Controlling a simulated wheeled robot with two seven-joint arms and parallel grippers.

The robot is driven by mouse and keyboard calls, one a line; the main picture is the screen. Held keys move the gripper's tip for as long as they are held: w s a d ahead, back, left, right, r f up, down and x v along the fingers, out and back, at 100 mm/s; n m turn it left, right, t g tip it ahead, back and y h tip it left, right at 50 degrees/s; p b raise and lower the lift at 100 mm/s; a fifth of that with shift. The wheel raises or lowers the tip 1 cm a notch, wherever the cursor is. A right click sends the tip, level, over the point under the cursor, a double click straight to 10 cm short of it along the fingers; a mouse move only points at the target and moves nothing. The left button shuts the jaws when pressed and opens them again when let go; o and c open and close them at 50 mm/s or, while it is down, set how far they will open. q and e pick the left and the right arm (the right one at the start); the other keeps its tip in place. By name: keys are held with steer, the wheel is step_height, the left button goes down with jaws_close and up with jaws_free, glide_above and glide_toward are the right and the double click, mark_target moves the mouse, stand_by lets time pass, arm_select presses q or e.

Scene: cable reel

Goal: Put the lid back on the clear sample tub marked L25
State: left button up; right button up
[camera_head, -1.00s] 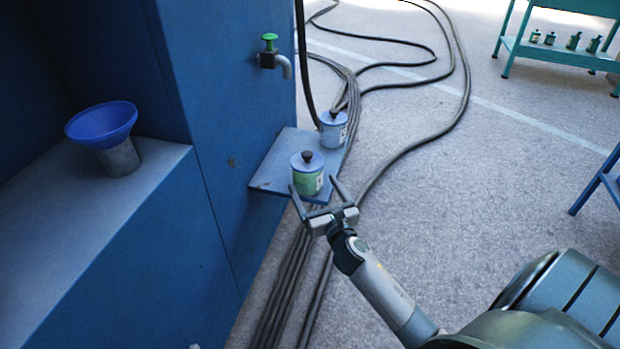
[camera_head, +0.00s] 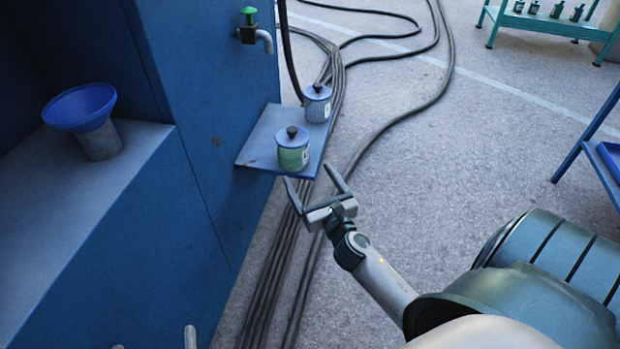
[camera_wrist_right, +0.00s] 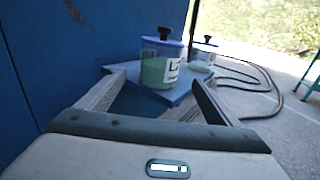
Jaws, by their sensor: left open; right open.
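A clear tub with green contents (camera_head: 293,156) stands on a small blue shelf (camera_head: 256,153). A blue lid (camera_head: 291,135) with a black knob sits on top of it. In the right wrist view this tub (camera_wrist_right: 152,70) has a white label starting with "L"; the rest is unclear. A second blue-lidded tub (camera_head: 317,106) stands behind it, with its label unreadable. My right gripper (camera_head: 308,174) is open and empty, just short of the front tub; its fingers (camera_wrist_right: 156,84) show below the tub in the wrist view. Only the fingertips of my left gripper (camera_head: 154,341) show, apart.
A blue cabinet wall (camera_head: 200,110) carries a tap with a green knob (camera_head: 249,16). Black cables (camera_head: 275,285) run along the floor. A green bench (camera_head: 545,28) holds several small jars at the back right.

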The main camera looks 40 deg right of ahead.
steer(key=shift+a, duration=0.1)
steer(key=s+a+f+m+y, duration=0.1)
steer(key=s+a+m+y, duration=0.2)
steer(key=s+a+m, duration=0.35)
steer(key=s+a+f+m+y, duration=0.1)
steer(key=s+a+m+y, duration=0.2)
steer(key=a+m, duration=0.65)
steer(key=s+a+r+m+y, duration=0.2)
steer(key=s+a+r+m, duration=0.1)
steer(key=s+a+m, duration=0.2)
steer(key=s+a+r+m+g+y, duration=0.1)
steer(key=s+a+r+m+y, duration=0.1)
steer(key=s+a+m, duration=0.3)
steer(key=shift+s+a+r+m+y, duration=0.3)
steer(key=shift+a+r+m, duration=0.35)
steer(key=shift+a+m, duration=1.65)
